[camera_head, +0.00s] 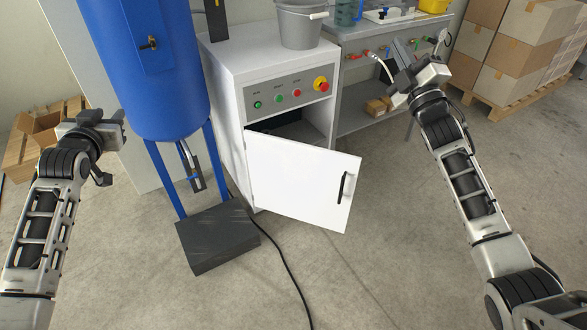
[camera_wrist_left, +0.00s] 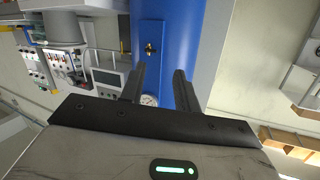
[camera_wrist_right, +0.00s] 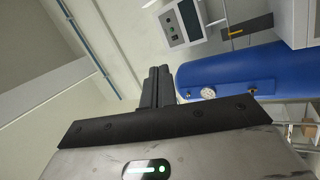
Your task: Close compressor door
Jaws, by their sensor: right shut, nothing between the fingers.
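The white compressor cabinet (camera_head: 232,98) stands at the centre of the head view. Its white door (camera_head: 296,181) is swung open toward me and to the right, with a black handle (camera_head: 342,187) near its free edge. The dark inside of the cabinet shows above the door. My left gripper (camera_head: 119,127) is open and empty in front of the blue tank; its spread fingers show in the left wrist view (camera_wrist_left: 159,80). My right gripper (camera_head: 399,46) is shut and empty, up and to the right of the door, apart from it; its closed fingers show in the right wrist view (camera_wrist_right: 157,82).
The blue tank (camera_head: 176,100) stands left of the cabinet, behind a dark block (camera_head: 217,238) on the floor. A black cable (camera_head: 288,268) runs along the floor. A grey bucket (camera_head: 300,24) sits on the cabinet. A workbench (camera_head: 347,103) and stacked boxes (camera_head: 519,48) stand behind. Floor right of the door is clear.

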